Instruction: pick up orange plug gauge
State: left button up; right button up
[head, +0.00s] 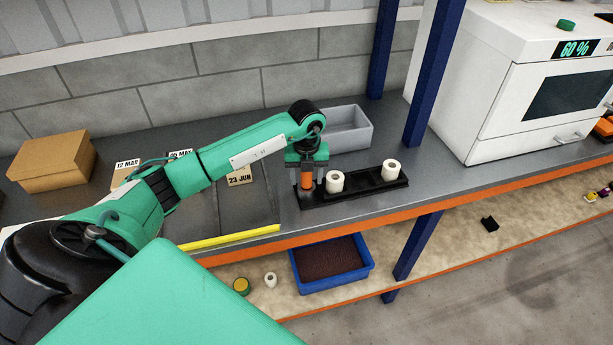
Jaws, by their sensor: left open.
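The orange plug gauge (307,181) stands upright at the left end of a black rack (343,195) on the grey bench. My left gripper (307,180) points down over it, with one finger on each side of the orange body. The jaws are open around the gauge; whether a finger touches it cannot be told. The gauge's top is hidden under the gripper. My right gripper is not in view.
Two white spools (334,182) (391,170) stand in the same rack to the right. A grey bin (349,128) is behind it. A blue post (434,75) and white oven (520,85) stand at right. A cardboard box (53,162) is far left.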

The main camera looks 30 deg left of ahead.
pick_arm(q)
grip_shut()
